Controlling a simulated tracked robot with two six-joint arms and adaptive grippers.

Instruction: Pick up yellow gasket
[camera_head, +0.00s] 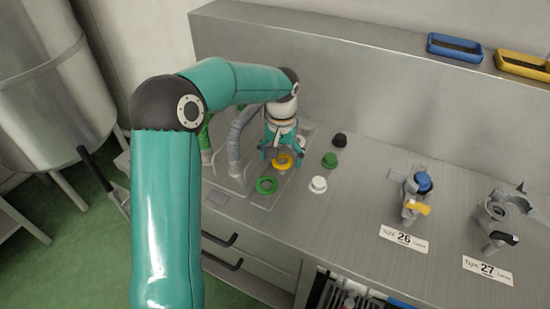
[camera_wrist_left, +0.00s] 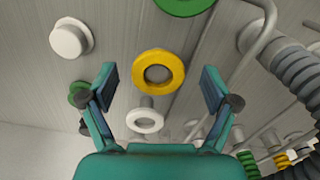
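The yellow gasket (camera_head: 286,166) is a flat ring on the metal worktop (camera_head: 345,215), partly hidden in the head view by my left gripper (camera_head: 280,153). In the left wrist view the gasket (camera_wrist_left: 176,72) shows whole, between and just beyond the fingertips. My left gripper (camera_wrist_left: 160,88) is open and empty, with one finger on each side of the gasket's line and a gap to both. Its height above the worktop is hard to tell. My right gripper is in neither view.
A green ring (camera_head: 266,185) lies nearby. White (camera_head: 318,185), green (camera_head: 329,161) and black (camera_head: 339,140) caps stand to the right. A white ring (camera_wrist_left: 145,121) and corrugated hose (camera_wrist_left: 290,62) are close. Valves labelled 26 (camera_head: 411,198) and 27 (camera_head: 497,210) stand farther right.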

